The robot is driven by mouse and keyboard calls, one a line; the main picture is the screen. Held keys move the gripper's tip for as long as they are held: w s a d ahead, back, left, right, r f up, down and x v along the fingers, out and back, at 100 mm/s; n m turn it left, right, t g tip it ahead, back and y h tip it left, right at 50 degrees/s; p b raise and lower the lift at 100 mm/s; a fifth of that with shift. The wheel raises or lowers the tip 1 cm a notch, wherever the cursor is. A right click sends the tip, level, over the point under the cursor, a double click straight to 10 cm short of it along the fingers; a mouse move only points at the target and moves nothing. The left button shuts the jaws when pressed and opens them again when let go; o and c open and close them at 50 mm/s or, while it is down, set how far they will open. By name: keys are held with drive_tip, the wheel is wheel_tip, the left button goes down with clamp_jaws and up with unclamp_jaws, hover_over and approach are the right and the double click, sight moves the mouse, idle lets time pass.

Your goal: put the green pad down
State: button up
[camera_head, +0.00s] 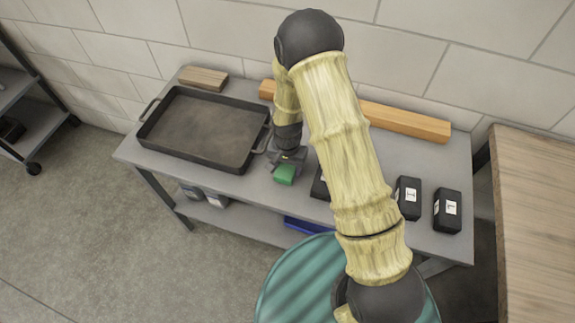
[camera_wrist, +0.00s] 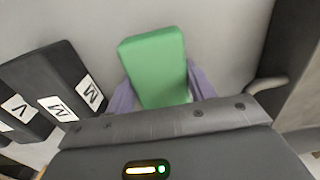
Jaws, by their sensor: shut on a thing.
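The green pad (camera_head: 285,174) is a small green block at the end of my arm, over the front part of the grey table (camera_head: 232,187). My gripper (camera_head: 287,163) is shut on it. In the wrist view the green pad (camera_wrist: 155,66) stands out between the two purple-grey fingers of my gripper (camera_wrist: 158,90). The grey table surface lies behind the pad in that view. I cannot tell whether the pad touches the table.
A dark tray (camera_head: 160,142) with handles stands just left of my gripper. Black labelled boxes (camera_head: 447,211) stand to the right, partly hidden by my arm. A wooden beam (camera_head: 405,121) and a small wooden block (camera_head: 203,78) lie along the back. The table's front edge is close.

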sight(287, 166)
drive_tip(key=shift+f, duration=0.15)
drive_tip(key=o, duration=1)
drive_tip(key=shift+o, duration=0.2)
drive_tip(key=shift+w+r, duration=0.1)
drive_tip(key=shift+r, duration=0.5)
wheel_tip(287, 166, up, 11)
drive_tip(key=b, duration=0.1)
drive_tip(key=shift+b, duration=0.3)
drive_tip(key=shift+r, duration=0.1)
